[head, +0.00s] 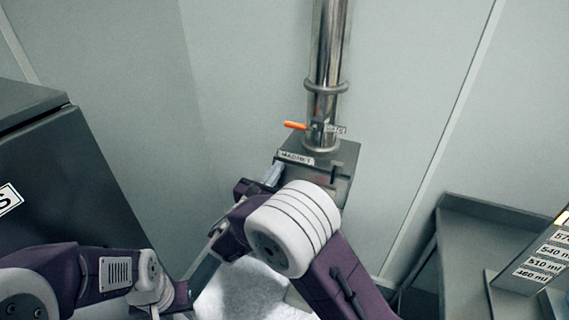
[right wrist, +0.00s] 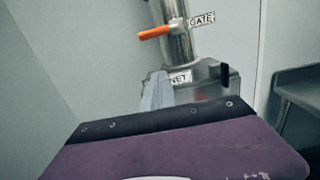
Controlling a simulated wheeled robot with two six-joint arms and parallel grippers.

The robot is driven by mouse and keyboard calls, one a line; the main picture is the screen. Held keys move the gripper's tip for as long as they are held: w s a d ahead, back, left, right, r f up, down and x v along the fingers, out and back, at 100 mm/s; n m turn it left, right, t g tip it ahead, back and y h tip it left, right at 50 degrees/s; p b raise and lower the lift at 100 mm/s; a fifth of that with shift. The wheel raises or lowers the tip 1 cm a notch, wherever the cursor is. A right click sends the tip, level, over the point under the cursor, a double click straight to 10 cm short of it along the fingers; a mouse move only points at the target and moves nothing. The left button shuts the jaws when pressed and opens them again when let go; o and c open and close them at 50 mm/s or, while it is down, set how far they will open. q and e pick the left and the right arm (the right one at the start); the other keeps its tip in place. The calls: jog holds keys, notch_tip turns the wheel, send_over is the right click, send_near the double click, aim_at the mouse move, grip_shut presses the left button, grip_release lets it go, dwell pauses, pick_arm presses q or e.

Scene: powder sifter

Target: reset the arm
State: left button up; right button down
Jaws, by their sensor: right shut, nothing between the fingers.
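My right gripper (head: 271,175) is in front of the grey metal box labelled as a magnet (head: 345,158), at its left side. In the right wrist view its pale fingers (right wrist: 157,92) are together with nothing between them. I cannot tell whether they touch the box. My right arm's white joint hides the lower part of the box. My left arm comes in at the lower left; its gripper end is low and partly hidden, and its jaws cannot be made out.
A steel pipe (head: 329,50) rises from the box, with an orange gate handle (head: 295,125). A dark cabinet (head: 75,170) stands left. A grey bench (head: 480,215) with a volume scale (head: 540,262) stands right. A pale, grainy surface (head: 245,295) shows below the arms.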

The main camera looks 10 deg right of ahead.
jog(key=shift+s, duration=0.4)
